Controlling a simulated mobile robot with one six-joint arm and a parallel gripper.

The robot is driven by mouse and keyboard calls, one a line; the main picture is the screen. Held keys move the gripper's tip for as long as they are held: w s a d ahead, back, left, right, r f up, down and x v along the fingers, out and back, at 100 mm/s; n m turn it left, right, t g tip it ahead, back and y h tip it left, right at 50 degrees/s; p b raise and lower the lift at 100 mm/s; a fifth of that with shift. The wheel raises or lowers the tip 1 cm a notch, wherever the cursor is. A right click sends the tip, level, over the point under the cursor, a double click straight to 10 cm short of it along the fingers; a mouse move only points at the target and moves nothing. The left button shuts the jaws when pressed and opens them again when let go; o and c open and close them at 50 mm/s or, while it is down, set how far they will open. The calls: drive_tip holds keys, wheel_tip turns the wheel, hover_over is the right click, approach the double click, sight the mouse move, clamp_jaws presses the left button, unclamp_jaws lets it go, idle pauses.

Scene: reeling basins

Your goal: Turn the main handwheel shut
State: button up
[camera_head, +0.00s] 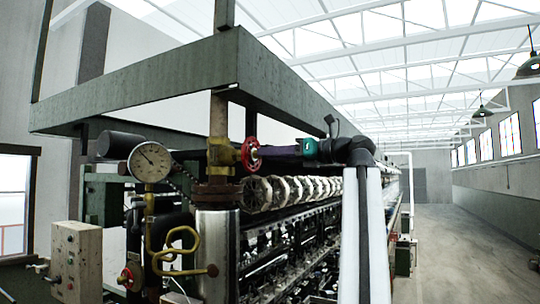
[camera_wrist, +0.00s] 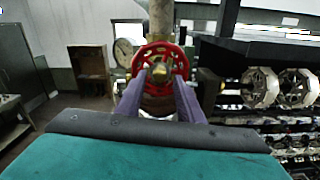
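The red handwheel (camera_head: 251,154) sits on the right side of a yellow brass valve (camera_head: 222,153) in a vertical pipe. In the wrist view the handwheel (camera_wrist: 160,48) is face-on, with its hub near the middle of the picture. My gripper (camera_wrist: 160,80) has two purple fingers, apart, pointing at the wheel with the hub seen between their tips. In the head view my gripper (camera_head: 266,153) reaches in from the right, its tips at or very near the wheel. Whether the fingers touch the wheel cannot be told.
A pressure gauge (camera_head: 150,161) and yellow bent pipe (camera_head: 180,245) stand left of the valve. A smaller red wheel (camera_head: 131,276) is low at left, beside a control box (camera_head: 77,262). White reels (camera_head: 285,190) line the machine behind. The aisle floor (camera_head: 465,250) at right is clear.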

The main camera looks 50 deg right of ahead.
sight(255, 154)
drive_tip(key=shift+n+b, duration=1.85)
drive_tip(key=shift+n, duration=3.35)
drive_tip(key=shift+w, duration=0.1)
drive_tip(key=x, duration=0.2)
drive_tip(key=shift+w+a+p, duration=0.1)
drive_tip(key=shift+w+p, duration=0.2)
drive_tip(key=shift+w, duration=0.1)
